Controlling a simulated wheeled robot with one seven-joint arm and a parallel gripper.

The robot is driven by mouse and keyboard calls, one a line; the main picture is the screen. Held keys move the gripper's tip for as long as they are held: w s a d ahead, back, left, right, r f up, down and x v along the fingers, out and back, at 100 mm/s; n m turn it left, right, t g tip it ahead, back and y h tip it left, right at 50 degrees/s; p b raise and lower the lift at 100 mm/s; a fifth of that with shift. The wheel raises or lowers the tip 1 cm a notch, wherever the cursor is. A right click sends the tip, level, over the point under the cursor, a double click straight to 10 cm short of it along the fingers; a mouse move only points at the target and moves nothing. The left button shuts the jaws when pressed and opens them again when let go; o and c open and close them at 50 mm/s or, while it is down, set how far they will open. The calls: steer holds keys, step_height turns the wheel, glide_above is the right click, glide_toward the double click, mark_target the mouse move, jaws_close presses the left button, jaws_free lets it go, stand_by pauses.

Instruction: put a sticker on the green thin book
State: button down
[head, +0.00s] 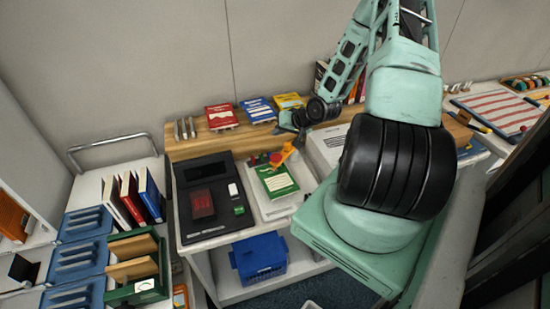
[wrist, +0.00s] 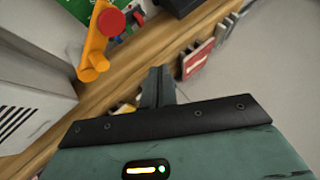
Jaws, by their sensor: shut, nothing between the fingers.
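The green thin book (head: 278,180) lies face up on a white surface in the middle of the bench, with a pale label area on its cover. A corner of the green book also shows at the top of the wrist view (wrist: 84,8). An orange tool (head: 284,154) with a red round knob rests at the book's far edge; it is also in the wrist view (wrist: 95,52). My gripper (head: 285,127) is beyond the book, near the wooden ledge. In the wrist view its fingers (wrist: 157,82) are together and empty. I cannot make out a loose sticker.
A black tray (head: 182,224) with a red block and a small green item is left of the book. A white box (head: 325,148) stands to the right. Red, blue and yellow books (head: 221,116) line the wooden ledge (head: 195,148). A blue crate (head: 259,258) sits below.

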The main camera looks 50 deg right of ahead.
steer(key=b, duration=0.7)
glide_toward(274, 156)
steer(key=shift+w+a+f, duration=0.1)
steer(key=shift+w+f, duration=0.35)
steer(key=shift+w, duration=0.4)
steer(key=shift+w+f, duration=0.45)
steer(key=shift+w, duration=0.4)
steer(key=shift+w+a+f, duration=0.1)
steer(key=shift+w+f, duration=0.35)
steer(key=shift+w, duration=0.4)
steer(key=shift+f, duration=0.1)
steer(key=shift+f, duration=0.35)
steer(key=shift+f+b, duration=0.6)
steer(key=shift+f, duration=0.1)
steer(key=shift+r, duration=0.15)
steer(key=shift+r+p, duration=0.95)
steer(key=shift+r, duration=0.05)
step_height(274, 156, up, 5)
steer(key=p, duration=0.4)
steer(key=shift+r, duration=0.1)
